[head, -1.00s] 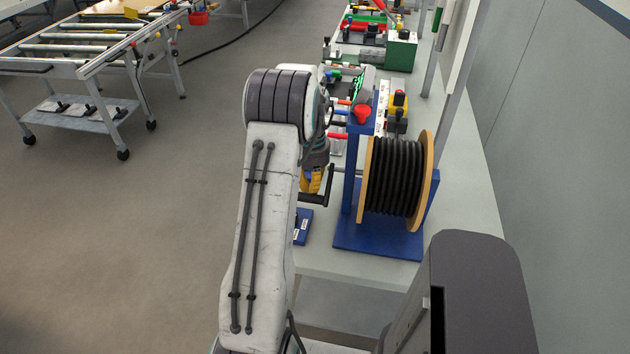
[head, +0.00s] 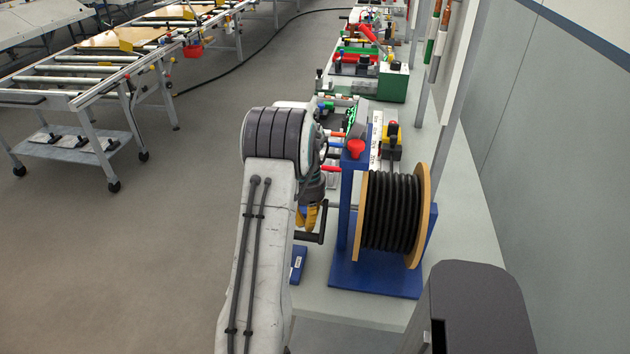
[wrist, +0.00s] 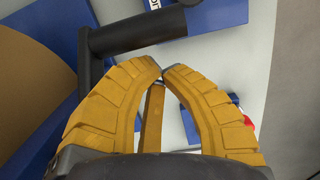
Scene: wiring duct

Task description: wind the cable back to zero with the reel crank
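The cable reel (head: 392,212) carries black cable between tan flanges and stands on a blue frame at the bench's front. The black crank handle (head: 308,237) sticks out to the left on the reel's left side. In the wrist view, the handle (wrist: 135,32) lies just past my fingertips. My gripper (head: 309,217) hangs by the crank, partly hidden by my arm. Its yellow fingers (wrist: 163,70) are drawn in, with the tips almost meeting and nothing clearly between them. I cannot tell whether the tips touch the handle.
A red knob (head: 355,148) tops the blue post left of the reel. A small blue block (head: 299,263) lies at the bench's left edge. Several fixtures stand farther back. The wall is at right; open floor (head: 180,260) lies left.

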